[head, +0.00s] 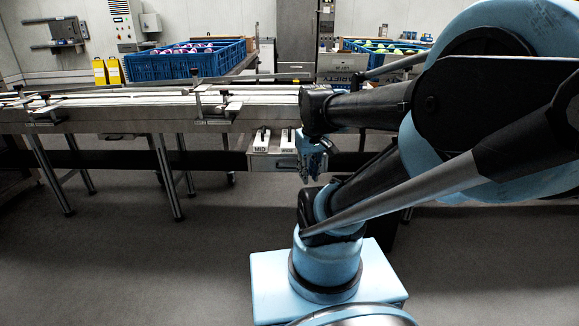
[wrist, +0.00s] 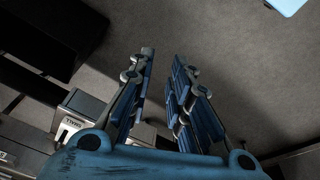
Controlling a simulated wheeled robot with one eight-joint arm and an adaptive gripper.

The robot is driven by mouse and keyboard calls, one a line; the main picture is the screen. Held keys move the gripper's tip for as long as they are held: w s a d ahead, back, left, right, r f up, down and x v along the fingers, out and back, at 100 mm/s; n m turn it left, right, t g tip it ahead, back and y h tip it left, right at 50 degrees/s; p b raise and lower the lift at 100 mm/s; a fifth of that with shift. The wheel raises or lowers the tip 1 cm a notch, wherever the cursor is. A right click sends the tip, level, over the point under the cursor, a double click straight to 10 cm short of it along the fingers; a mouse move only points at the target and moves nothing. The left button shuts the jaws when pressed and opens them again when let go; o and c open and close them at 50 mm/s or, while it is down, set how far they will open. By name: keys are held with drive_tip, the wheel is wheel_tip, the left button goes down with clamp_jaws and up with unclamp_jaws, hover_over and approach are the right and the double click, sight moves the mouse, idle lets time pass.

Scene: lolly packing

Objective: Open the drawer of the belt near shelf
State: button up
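The conveyor belt (head: 130,112) runs across the head view on metal legs. Under it hangs a light grey drawer unit (head: 272,160) with white labelled pieces, one reading "MID". My gripper (head: 312,168) is at the right end of this unit, pointing down; whether it touches cannot be told. In the wrist view my gripper (wrist: 162,58) has its two blue-padded fingers apart with nothing between them. A part with a white label (wrist: 70,126) shows left of the fingers there. The drawer's handle cannot be made out, and my arm hides the belt's right part.
A blue crate (head: 186,62) of pink-topped items stands behind the belt, and another blue crate (head: 385,48) with green items is farther right. Yellow containers (head: 107,70) stand at the back left. Grey floor (head: 110,260) in front of the belt is clear.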

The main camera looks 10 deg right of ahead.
drive_tip(key=w+r+n, duration=0.4)
drive_tip(key=w+n, duration=0.2)
drive_tip(key=w, duration=1)
drive_tip(key=n, duration=0.7)
hover_over(291, 163)
drive_tip(key=s+a, duration=0.2)
drive_tip(key=s, duration=0.5)
wheel_tip(291, 163, down, 6)
drive_tip(key=r, duration=0.1)
drive_tip(key=w+f, duration=0.1)
drive_tip(key=f, duration=0.4)
drive_tip(key=w+f, duration=0.1)
drive_tip(key=f, duration=0.5)
drive_tip(key=w+d+f, duration=0.1)
drive_tip(key=f, duration=0.5)
drive_tip(key=shift+w, duration=0.1)
clamp_jaws()
